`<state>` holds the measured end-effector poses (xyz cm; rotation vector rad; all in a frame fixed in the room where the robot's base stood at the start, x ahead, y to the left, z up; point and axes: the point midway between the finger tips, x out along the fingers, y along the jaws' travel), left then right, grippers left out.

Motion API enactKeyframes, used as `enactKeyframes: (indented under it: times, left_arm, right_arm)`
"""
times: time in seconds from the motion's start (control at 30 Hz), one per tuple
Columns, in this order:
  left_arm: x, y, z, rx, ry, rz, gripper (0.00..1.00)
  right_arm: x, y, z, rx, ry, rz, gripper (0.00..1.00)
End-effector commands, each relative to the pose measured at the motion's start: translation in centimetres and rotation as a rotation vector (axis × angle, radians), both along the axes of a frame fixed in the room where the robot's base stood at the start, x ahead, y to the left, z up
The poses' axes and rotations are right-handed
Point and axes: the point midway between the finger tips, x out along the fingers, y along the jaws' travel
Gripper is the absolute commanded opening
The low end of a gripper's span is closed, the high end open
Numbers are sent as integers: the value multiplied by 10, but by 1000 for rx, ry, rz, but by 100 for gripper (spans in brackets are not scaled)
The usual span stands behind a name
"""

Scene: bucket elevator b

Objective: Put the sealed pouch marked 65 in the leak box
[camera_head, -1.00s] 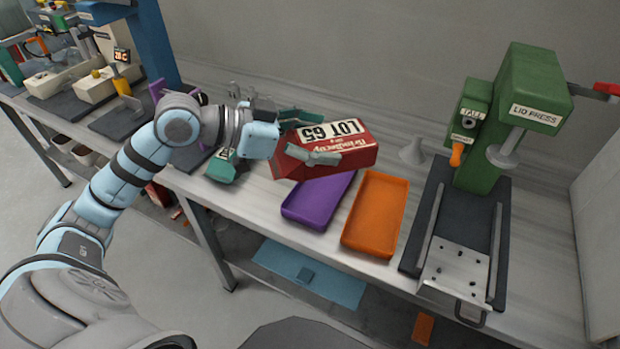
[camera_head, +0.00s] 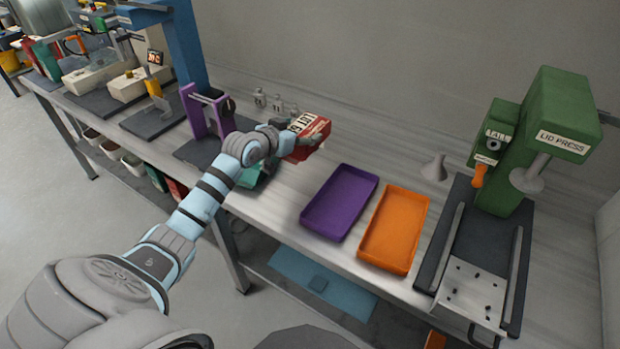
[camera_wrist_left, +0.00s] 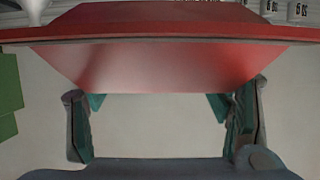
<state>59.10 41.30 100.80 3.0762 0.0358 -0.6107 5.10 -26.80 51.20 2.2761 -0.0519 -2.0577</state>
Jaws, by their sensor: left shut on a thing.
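The red pouch (camera_head: 309,136), with a white label partly in view, is held by my left gripper (camera_head: 300,144). It is above the bench, left of the purple tray. In the left wrist view the pouch (camera_wrist_left: 160,62) spans the picture as a broad red shape, with the left gripper's fingers (camera_wrist_left: 162,118) at its near side. The fingers hide part of the pouch in the head view. I cannot tell which object is the leak box. My right gripper is not in view.
An empty purple tray (camera_head: 339,202) and an empty orange tray (camera_head: 394,231) lie on the bench. A green lid press (camera_head: 545,130) stands at right, with a grey cone (camera_head: 434,168) nearby. A purple frame (camera_head: 194,112) stands left of the pouch.

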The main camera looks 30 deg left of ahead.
Motion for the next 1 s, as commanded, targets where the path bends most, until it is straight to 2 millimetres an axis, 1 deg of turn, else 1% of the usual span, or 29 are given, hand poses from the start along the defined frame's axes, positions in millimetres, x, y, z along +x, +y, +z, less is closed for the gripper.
enactKeyframes:
  times: [0.03, 0.1, 0.13, 0.2, 0.37, 0.5, 0.57, 0.77, 0.9, 0.93, 1.0]
  left_arm:
    - [0, -1, -25, -4, 3, 1, 55]
    - [0, -1, -51, -4, 1, 1, 55]
    - [0, 0, -61, -3, 1, 1, 55]
    - [0, -1, -79, -2, -1, 0, 55]
    - [0, 0, -102, -1, -1, -2, 55]
    - [0, 0, -130, -1, -2, -1, 55]
    - [0, 0, -135, -1, -2, -1, 55]
    - [0, 0, -133, 1, -3, -1, 55]
    - [0, 0, -137, 1, -3, -1, 55]
    - [0, 0, -137, 1, -1, -1, 76]
    - [0, 0, -137, 0, -1, -2, 88]
  right_arm:
    - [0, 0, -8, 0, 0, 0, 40]
    - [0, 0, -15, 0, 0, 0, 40]
    - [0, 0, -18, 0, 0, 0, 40]
    - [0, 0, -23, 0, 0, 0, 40]
    - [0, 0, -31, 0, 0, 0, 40]
    - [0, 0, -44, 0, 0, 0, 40]
    - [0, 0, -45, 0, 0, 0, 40]
    - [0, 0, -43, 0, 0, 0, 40]
    - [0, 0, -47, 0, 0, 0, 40]
    - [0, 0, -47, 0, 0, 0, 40]
    - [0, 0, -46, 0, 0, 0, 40]
